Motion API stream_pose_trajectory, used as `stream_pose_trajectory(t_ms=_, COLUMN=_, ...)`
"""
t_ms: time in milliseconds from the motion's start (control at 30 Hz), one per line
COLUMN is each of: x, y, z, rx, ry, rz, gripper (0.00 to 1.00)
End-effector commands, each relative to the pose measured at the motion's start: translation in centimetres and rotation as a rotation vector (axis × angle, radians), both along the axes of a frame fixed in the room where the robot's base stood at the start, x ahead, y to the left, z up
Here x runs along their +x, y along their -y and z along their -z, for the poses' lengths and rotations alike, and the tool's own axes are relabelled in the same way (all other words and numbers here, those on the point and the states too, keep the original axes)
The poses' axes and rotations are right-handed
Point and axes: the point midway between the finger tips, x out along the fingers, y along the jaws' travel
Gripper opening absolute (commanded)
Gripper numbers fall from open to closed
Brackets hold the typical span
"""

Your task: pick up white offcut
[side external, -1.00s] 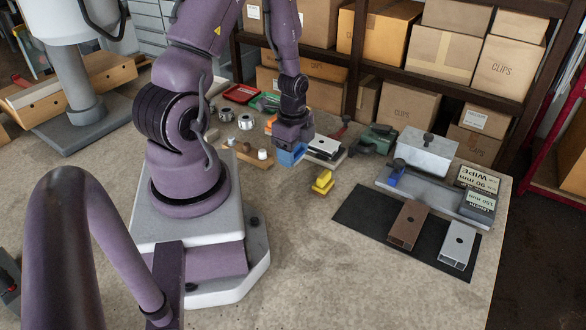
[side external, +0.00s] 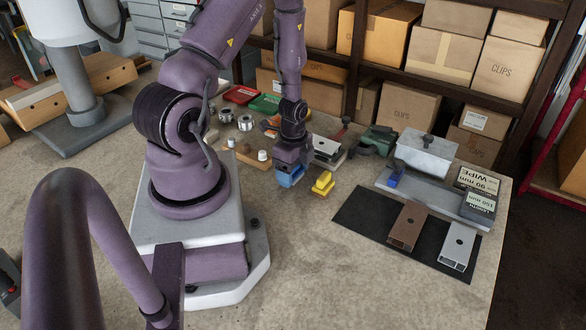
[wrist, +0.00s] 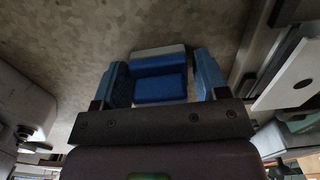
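My gripper (wrist: 162,78) has blue fingers. It points down, low over the bench, in the side view (side external: 290,177). In the wrist view the fingers stand wide apart on either side of a blue block (wrist: 160,88) with a whitish strip (wrist: 158,50) along its far edge. The strip looks like the white offcut, but I cannot be sure. A narrow gap shows at the right finger; contact at the left is unclear. In the side view my gripper hides these pieces. A yellow offcut (side external: 323,182) lies just right of my gripper.
A stack with a pale top plate (side external: 327,147) stands close behind, and shows in the wrist view (wrist: 286,75). A brown profile (side external: 406,226) and a silver profile (side external: 458,246) lie on the black mat (side external: 366,218). Bare bench lies in front of my gripper.

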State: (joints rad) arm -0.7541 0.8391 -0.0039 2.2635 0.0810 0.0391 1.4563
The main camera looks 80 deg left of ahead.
Motion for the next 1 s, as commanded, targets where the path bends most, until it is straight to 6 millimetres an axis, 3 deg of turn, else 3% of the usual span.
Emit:
stream_pose_trajectory(t_ms=467, x=0.0, y=0.0, z=-0.3, rx=0.001, ry=0.001, rz=-0.002, gripper=0.78)
stream_pose_trajectory(t_ms=1000, x=0.4, y=-0.3, z=-10.2, rx=0.004, ry=0.005, rz=-0.002, gripper=0.78)
